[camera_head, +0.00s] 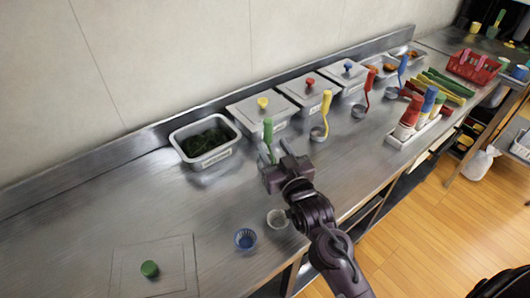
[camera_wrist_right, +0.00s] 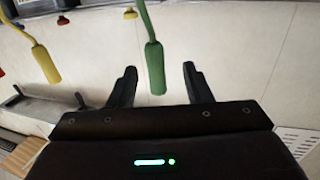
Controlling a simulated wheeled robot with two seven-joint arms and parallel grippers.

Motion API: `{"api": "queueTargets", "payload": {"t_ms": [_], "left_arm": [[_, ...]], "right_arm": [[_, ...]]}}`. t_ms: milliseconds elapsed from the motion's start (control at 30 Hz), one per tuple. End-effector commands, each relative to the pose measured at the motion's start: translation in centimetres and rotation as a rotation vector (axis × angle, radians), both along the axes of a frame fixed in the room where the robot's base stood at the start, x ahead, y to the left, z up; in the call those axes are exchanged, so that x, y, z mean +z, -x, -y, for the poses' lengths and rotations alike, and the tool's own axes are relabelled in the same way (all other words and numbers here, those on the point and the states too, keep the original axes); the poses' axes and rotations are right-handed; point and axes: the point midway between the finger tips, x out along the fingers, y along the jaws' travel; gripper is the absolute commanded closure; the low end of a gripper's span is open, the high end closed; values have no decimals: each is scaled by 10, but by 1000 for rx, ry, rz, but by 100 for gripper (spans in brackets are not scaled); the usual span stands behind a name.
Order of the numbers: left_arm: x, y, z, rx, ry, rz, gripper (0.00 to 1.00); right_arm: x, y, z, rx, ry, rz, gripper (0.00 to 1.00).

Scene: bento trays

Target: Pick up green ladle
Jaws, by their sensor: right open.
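The green ladle (camera_head: 268,131) stands upright on the counter near the front of the tray row, its lower part partly hidden by my right gripper in the head view. In the right wrist view the green ladle handle (camera_wrist_right: 155,68) hangs between the two dark fingers, with a gap on either side. My right gripper (camera_head: 267,155) is open around or just beside the handle; it also shows in the right wrist view (camera_wrist_right: 158,84). My left gripper is not in view.
A bin of dark greens (camera_head: 176,138) stands left of the ladle. A yellow ladle (camera_head: 326,103) stands to the right, before lidded steel bins (camera_head: 262,119). The left counter is mostly clear.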

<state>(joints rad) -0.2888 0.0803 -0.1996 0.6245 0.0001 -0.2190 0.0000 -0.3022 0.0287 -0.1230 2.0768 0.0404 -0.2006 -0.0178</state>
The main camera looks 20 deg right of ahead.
Motion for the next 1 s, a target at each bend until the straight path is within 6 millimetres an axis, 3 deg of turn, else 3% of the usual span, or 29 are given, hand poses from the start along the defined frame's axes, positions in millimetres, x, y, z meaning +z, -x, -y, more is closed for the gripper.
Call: {"api": "queueTargets", "payload": {"t_ms": [100, 233, 433, 600, 700, 1000], "left_arm": [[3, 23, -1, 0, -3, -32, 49], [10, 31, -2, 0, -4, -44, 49], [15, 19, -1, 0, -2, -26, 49], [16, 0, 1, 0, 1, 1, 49], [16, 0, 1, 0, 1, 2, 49], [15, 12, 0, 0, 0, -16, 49]], "right_arm": [[3, -13, 0, 0, 0, 1, 55], [8, -33, 3, -1, 0, 1, 55], [6, -56, 2, 0, -1, -1, 55], [5, -58, 1, 0, 0, -2, 55], [5, -58, 1, 0, 0, -2, 55], [5, -58, 2, 0, 0, -2, 94]]}}
